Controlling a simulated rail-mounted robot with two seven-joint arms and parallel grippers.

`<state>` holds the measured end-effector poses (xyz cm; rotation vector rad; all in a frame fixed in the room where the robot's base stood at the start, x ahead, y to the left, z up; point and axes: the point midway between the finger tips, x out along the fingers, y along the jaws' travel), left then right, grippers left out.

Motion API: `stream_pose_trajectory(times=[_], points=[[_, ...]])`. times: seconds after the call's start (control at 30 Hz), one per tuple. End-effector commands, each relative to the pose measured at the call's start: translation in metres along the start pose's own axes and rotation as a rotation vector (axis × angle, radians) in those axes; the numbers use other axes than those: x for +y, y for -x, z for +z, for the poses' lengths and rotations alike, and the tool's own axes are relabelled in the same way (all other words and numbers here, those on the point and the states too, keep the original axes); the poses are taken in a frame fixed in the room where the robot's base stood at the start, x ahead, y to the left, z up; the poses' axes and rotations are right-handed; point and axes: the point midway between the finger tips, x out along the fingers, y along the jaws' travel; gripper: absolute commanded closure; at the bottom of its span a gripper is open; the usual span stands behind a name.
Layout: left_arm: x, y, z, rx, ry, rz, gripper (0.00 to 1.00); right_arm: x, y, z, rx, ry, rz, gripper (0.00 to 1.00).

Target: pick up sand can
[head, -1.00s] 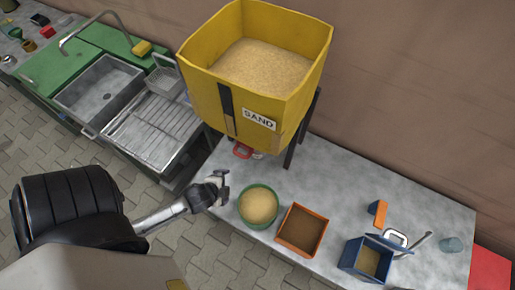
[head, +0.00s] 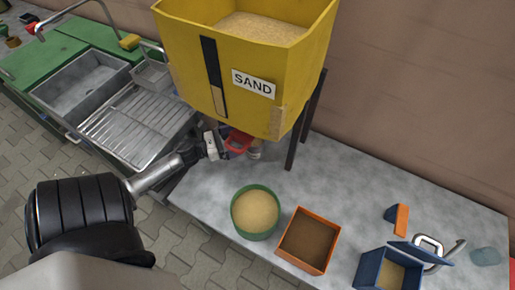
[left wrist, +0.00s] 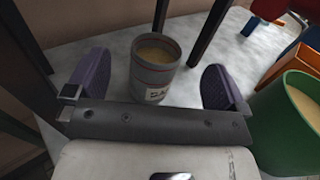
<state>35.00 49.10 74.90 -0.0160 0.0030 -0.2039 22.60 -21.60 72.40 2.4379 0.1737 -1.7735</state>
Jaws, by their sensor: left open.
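The sand can (left wrist: 156,80) is a grey cylinder with red bands and a pale label, holding sand, upright on the grey bench. It shows in the left wrist view between the two spread purple-grey fingers of my left gripper (left wrist: 156,86), with gaps on both sides. In the head view only a small part of the can (head: 255,151) shows under the yellow sand hopper (head: 240,75), beside a red part (head: 238,141). My left gripper (head: 216,146) is open and empty at the hopper's left front. My right gripper is not in view.
Dark hopper legs stand near the can, such as one leg (head: 304,125). A green tub of sand (head: 237,225), an orange box (head: 308,240) and a blue box (head: 388,270) stand on the bench (head: 345,185). A sink (head: 84,83) is at the left.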

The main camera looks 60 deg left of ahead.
Motion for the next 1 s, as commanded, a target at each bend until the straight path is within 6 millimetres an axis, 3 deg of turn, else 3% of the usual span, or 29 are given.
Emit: stream_pose_trajectory(times=[0.27,0.7,0.73,1.0], points=[[0.000,0.001,-0.023,-0.001,-0.020,-0.011,0.00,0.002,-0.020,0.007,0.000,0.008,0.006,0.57],[0.001,0.000,-0.089,-0.001,-0.017,-0.011,0.00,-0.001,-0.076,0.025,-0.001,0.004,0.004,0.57],[0.001,-0.008,-0.080,-0.005,-0.020,-0.013,0.00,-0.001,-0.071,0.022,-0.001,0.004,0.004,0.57],[0.001,-0.032,-0.080,-0.002,-0.017,-0.011,0.00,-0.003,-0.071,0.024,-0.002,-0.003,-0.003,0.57]])
